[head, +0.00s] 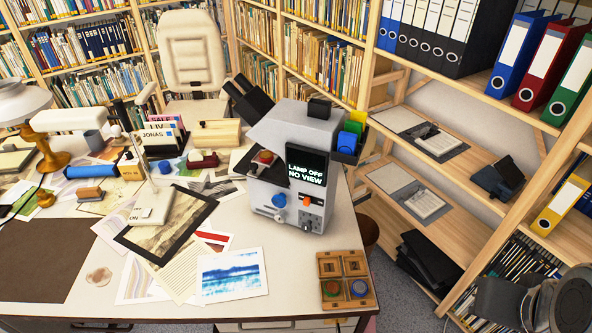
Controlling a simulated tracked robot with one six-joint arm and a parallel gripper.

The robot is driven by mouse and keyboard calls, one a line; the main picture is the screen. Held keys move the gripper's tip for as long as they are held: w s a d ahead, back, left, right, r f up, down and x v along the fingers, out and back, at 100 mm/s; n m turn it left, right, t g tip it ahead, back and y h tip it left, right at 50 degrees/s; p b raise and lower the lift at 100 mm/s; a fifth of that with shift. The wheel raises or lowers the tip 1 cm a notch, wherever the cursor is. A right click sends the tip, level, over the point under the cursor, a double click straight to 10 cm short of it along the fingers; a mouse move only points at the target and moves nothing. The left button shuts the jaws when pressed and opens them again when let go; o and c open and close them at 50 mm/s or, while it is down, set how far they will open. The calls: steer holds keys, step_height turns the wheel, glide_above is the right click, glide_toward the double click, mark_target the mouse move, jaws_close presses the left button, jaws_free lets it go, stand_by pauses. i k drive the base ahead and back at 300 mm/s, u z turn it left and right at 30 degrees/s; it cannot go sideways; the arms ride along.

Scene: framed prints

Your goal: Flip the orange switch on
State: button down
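A light grey machine (292,140) stands on the desk near its right side. Its black screen (306,168) reads "LAMP OFF NO VIEW". A small orange switch (306,200) sits on the front, below the screen. A blue knob (279,201) is left of the switch, and a small dark panel (311,216) is below it. The switch is too small to tell its position. Dark grey parts of my arm show at the bottom right, apart from the machine. No gripper fingers show.
A wooden tray (345,264) with round coloured pieces lies at the desk's front right. Prints, papers and a blue picture (232,276) cover the middle. A lamp (57,121) and clutter fill the left. A wooden shelf unit (463,190) stands right, across a floor gap.

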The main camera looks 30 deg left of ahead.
mark_target(306, 201)
steer(key=z, duration=0.05)
steer(key=k, duration=1.05)
steer(key=u, duration=0.95)
steer(key=i, duration=1)
steer(key=u, duration=0.05)
